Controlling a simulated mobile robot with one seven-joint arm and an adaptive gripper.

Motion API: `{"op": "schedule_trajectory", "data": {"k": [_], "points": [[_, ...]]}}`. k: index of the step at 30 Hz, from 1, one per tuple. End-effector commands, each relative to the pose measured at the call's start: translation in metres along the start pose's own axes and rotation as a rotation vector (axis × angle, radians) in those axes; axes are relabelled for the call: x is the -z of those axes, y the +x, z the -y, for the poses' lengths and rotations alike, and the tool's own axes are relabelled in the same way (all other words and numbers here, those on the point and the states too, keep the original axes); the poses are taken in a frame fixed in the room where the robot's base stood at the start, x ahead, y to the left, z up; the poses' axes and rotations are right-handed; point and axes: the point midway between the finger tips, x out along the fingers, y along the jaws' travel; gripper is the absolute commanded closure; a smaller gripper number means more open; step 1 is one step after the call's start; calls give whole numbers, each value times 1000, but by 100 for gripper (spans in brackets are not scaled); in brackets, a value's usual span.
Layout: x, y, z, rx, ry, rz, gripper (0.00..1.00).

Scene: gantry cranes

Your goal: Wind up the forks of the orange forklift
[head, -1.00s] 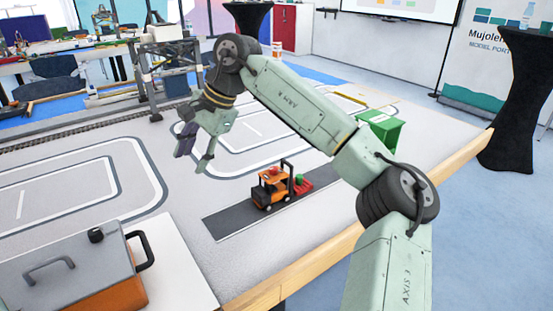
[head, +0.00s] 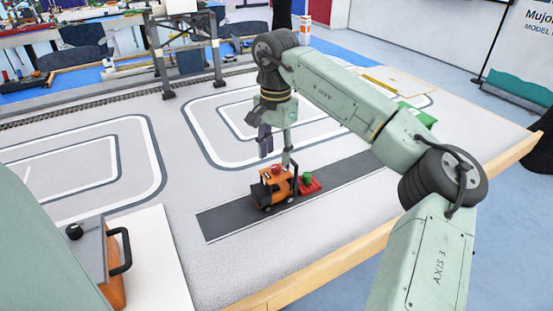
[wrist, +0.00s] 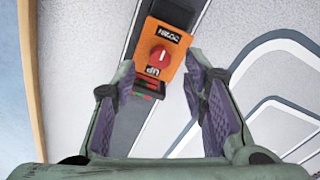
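The orange forklift (head: 272,188) stands on a dark grey strip on the table, with a dark mast on its right side. A red knob (wrist: 161,56) with a white line sits on its orange top, between labels that appear to read "UP" and "DOWN". In the wrist view the forks are mostly hidden. My gripper (head: 276,158) points down just above and behind the forklift. Its purple-padded fingers (wrist: 163,92) are spread apart with nothing held, the knob lying ahead between them.
The dark strip (head: 225,221) runs diagonally across the table, near its wooden edge (head: 345,245). White-lined tracks (head: 205,130) lie behind. A gantry crane (head: 183,50) stands at the back. A green box (head: 420,115) is partly behind my arm. A case with a black handle (head: 122,255) is at lower left.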

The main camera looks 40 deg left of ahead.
Motion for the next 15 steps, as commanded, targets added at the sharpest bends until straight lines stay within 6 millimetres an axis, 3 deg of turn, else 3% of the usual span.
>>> {"op": "schedule_trajectory", "data": {"k": [6, 15], "points": [[-1, 28, 0, 1, -2, 2, 60], [-1, 37, 0, 1, -1, 0, 60]]}}
